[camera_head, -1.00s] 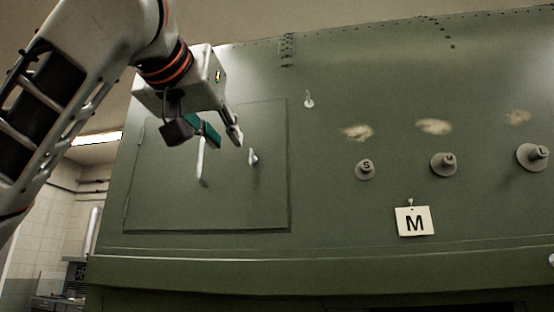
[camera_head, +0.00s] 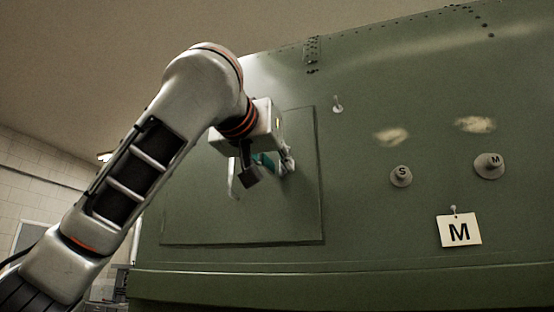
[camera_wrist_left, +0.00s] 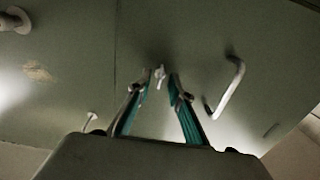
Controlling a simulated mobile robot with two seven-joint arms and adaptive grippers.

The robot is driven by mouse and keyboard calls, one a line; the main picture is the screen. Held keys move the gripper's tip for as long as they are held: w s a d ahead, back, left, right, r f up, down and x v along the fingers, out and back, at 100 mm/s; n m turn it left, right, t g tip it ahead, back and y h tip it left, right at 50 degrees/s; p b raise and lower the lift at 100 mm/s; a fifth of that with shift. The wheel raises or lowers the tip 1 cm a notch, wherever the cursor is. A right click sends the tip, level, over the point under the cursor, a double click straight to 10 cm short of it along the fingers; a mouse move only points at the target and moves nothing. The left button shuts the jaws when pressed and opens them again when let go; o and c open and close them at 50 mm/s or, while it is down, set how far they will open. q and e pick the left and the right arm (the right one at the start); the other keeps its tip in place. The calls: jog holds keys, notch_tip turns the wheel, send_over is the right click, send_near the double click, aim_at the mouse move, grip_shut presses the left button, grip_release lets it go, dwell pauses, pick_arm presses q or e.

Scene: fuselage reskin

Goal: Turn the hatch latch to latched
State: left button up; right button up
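The hatch (camera_head: 285,222) is a green square panel in the fuselage side, lying flush in the head view. A pale bent handle (camera_head: 232,180) stands on it; it also shows in the wrist view (camera_wrist_left: 229,92). The hatch latch (camera_wrist_left: 160,76) is a small light knob in the wrist view, between my left fingertips. In the head view my left gripper hides most or all of it. My left gripper (camera_head: 268,168) is at the hatch's right half, its teal-lined fingers (camera_wrist_left: 160,84) apart on both sides of the latch. Contact cannot be told. My right gripper is not in view.
Grey round knobs marked S (camera_head: 401,176) and M (camera_head: 489,166) stick out to the right. A white card with M (camera_head: 459,231) hangs below them. A ledge (camera_head: 400,285) runs below.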

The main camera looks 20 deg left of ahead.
pick_arm(q)
grip_shut()
